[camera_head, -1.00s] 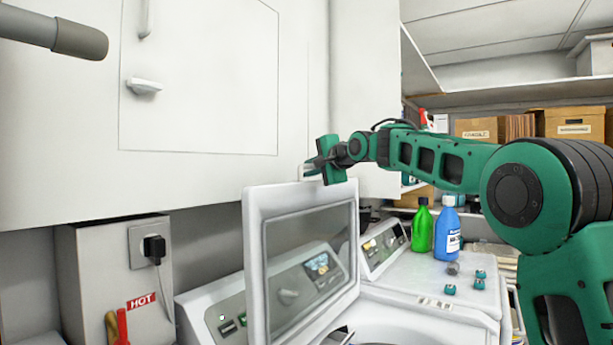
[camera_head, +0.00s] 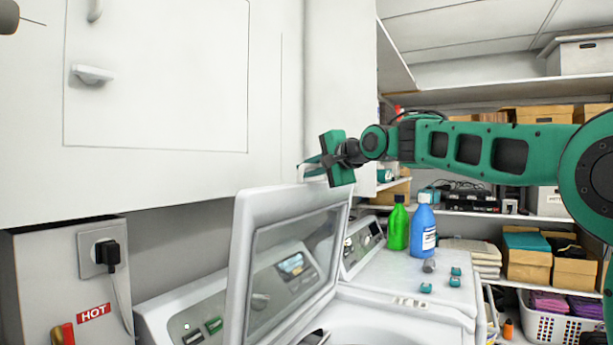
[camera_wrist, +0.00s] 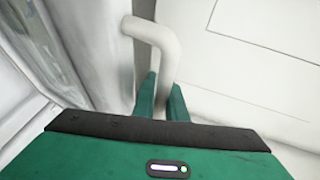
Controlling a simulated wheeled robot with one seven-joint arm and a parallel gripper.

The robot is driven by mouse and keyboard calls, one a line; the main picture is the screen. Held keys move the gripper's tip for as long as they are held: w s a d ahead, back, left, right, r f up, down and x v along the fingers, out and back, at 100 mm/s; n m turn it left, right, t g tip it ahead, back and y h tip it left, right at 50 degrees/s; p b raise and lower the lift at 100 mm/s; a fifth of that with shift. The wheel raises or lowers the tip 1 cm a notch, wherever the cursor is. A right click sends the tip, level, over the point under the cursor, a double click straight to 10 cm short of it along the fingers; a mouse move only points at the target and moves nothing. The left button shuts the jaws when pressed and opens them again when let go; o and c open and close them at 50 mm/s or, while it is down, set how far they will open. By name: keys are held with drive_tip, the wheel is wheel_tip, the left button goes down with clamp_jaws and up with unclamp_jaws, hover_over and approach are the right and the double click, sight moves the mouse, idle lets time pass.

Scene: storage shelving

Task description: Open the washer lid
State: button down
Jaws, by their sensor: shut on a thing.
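The washer lid (camera_head: 252,205), a white frame with a glass window, stands raised and steeply tilted. Below it, part of the white washer (camera_head: 385,297) and its round opening show at the bottom of the head view. My gripper (camera_head: 318,166) is at the lid's upper edge, shut on the pale lid handle (camera_head: 310,172). In the wrist view, the fingers (camera_wrist: 161,98) close around the bent tubular handle (camera_wrist: 158,40). The lid's lower edge is cut off by the frame.
A white wall cabinet (camera_head: 160,80) is close behind the lid and gripper. Green (camera_head: 397,228) and blue (camera_head: 423,230) bottles stand on a white top at right, with small teal pieces nearby. Shelves with boxes (camera_head: 545,265) fill the far right.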

drive_tip(key=c, duration=2.1)
unclamp_jaws()
drive_tip(key=shift+d+r+t, duration=0.3)
drive_tip(key=shift+d+r, duration=0.05)
drive_tip(key=shift+r, duration=0.3)
drive_tip(key=shift+a+f, duration=0.1)
drive_tip(key=shift+f, duration=0.05)
drive_tip(key=shift+a+f, duration=0.1)
drive_tip(key=shift+f, duration=0.05)
drive_tip(key=v, duration=1)
drive_tip(key=shift+s+d, duration=0.25)
drive_tip(key=shift+d, duration=0.05)
